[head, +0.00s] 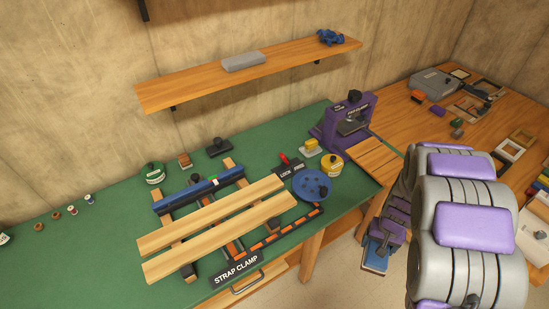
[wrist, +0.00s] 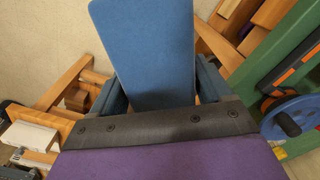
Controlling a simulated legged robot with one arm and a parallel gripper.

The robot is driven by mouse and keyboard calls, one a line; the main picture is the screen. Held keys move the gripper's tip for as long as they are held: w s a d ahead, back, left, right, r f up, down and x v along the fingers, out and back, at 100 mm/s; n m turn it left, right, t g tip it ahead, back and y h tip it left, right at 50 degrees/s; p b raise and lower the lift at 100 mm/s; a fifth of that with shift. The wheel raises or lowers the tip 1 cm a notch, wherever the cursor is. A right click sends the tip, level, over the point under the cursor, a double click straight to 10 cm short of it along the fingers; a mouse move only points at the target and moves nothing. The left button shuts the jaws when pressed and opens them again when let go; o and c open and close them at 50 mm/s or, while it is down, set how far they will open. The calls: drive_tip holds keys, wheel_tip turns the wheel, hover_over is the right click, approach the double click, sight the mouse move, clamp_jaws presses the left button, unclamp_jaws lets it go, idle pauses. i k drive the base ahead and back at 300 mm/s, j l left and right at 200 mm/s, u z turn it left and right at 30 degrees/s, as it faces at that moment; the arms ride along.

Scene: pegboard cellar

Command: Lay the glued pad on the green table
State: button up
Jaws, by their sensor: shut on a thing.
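A flat blue pad (wrist: 146,45), which I take for the glued pad, is gripped between the two fingers of my gripper (wrist: 162,88). In the head view the pad (head: 375,263) shows as a small blue piece at the lower end of my gripper (head: 379,248), over the floor and to the right of the green table's front edge. I cannot see glue on it. The green table (head: 70,270) runs along the wall at left and centre. Its edge also shows at the right of the wrist view (wrist: 243,78), apart from the pad.
A strap clamp (head: 237,270) with two long boards (head: 210,215) takes up the table's middle. A blue round wheel (head: 311,186), a yellow tin (head: 331,163) and a purple machine (head: 340,125) stand right. The table's left part is mostly bare. A wooden shelf (head: 185,88) hangs above.

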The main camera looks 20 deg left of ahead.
sight(101, 289)
drive_tip(key=k+j+z, duration=0.1)
drive_tip(key=k+j, duration=1.05)
drive_tip(key=j, duration=0.3)
drive_tip(key=k+j, duration=0.1)
drive_tip(key=j, duration=0.25)
drive_tip(key=k+j, duration=0.1)
drive_tip(key=j, duration=0.3)
drive_tip(key=k+j, duration=0.1)
drive_tip(key=j, duration=0.25)
drive_tip(key=k+j+z, duration=0.1)
drive_tip(key=j, duration=0.3)
